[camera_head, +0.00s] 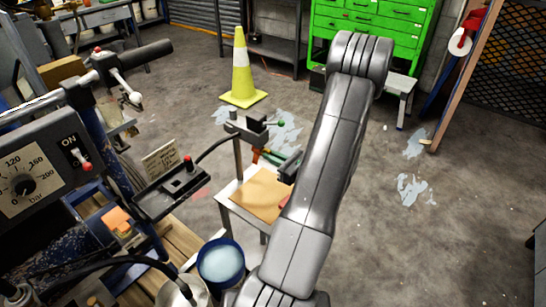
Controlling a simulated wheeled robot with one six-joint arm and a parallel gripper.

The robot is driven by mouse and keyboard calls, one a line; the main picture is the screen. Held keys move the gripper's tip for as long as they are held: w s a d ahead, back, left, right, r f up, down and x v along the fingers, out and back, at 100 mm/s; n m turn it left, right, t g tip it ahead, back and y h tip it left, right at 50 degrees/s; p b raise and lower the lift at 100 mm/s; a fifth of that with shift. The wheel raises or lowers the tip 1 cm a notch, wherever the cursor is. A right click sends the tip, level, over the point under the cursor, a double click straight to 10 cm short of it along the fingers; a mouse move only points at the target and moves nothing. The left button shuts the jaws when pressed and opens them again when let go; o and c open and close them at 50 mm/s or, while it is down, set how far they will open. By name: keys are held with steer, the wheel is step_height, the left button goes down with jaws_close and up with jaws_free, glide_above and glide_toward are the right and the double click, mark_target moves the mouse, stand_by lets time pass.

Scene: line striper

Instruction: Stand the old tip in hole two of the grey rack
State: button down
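My arm (325,150) crosses the middle of the view and covers part of a small stand. I cannot identify the old tip. A dark grey tray-like holder (165,197) at left centre has a recess and a small red-topped part (188,163) standing on it. I cannot tell whether this is the grey rack, and no numbered holes are readable. A dark fixture (250,130) with a green knob stands on a post above the small stand.
The small stand (225,201) bears a brown sheet, with green and orange parts partly behind my arm. A gauge panel (40,168) and handlebar (150,54) fill the left. A blue bucket (221,264) stands below. A yellow cone (241,75) is behind. Floor at right is clear.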

steer(key=shift+s+d, duration=0.4)
steer(key=shift+d, duration=0.2)
stand_by(0.4)
steer(key=shift+v, duration=2.25)
